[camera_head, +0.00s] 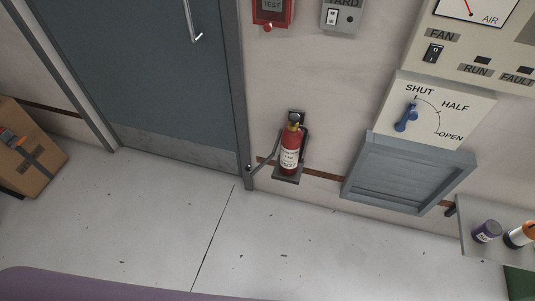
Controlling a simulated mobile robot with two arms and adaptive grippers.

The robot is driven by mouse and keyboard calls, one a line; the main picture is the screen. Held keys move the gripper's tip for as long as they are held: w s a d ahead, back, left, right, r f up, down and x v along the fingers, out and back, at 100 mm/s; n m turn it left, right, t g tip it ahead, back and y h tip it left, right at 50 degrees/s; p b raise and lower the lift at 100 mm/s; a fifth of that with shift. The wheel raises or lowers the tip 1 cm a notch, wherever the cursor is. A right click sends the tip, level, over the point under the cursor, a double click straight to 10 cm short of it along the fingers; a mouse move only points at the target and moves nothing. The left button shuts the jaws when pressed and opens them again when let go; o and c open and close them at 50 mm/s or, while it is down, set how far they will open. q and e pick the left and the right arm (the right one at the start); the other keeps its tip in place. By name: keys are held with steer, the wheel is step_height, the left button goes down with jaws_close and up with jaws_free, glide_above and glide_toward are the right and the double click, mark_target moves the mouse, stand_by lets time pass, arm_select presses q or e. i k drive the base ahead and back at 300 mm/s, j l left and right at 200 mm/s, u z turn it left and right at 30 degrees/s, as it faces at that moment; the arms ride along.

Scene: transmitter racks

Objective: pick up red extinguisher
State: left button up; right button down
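The red extinguisher (290,152) stands upright on a small grey wall bracket (287,180), just right of the door frame. It has a white label, a dark top with a brassy part, and what looks like a dark hose at its right side. Neither of my grippers shows in the head view, so nothing is seen touching the extinguisher.
A grey-blue door (160,75) with a handle is to the left. A cardboard box (28,150) stands at the far left. A louvred vent (405,172) and a blue-lever panel (430,112) are to the right. A shelf (478,246) holds small cans. The floor (260,240) is clear.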

mark_target(292, 136)
steer(key=i+j+z, duration=0.1)
steer(key=j+z, duration=0.15)
steer(key=z, duration=0.25)
steer(key=i+j+z, duration=0.1)
steer(key=j+z, duration=0.15)
steer(key=z, duration=0.2)
steer(key=j+z, duration=0.3)
steer(key=z, duration=0.2)
steer(key=j+z, duration=0.1)
steer(key=j, duration=0.45)
steer(key=k+j+z, duration=0.1)
steer(key=j, duration=0.5)
steer(key=k+j+z, duration=0.15)
steer(key=j, duration=0.4)
steer(key=j+z, duration=0.1)
steer(key=j, duration=0.45)
steer(key=k, duration=0.45)
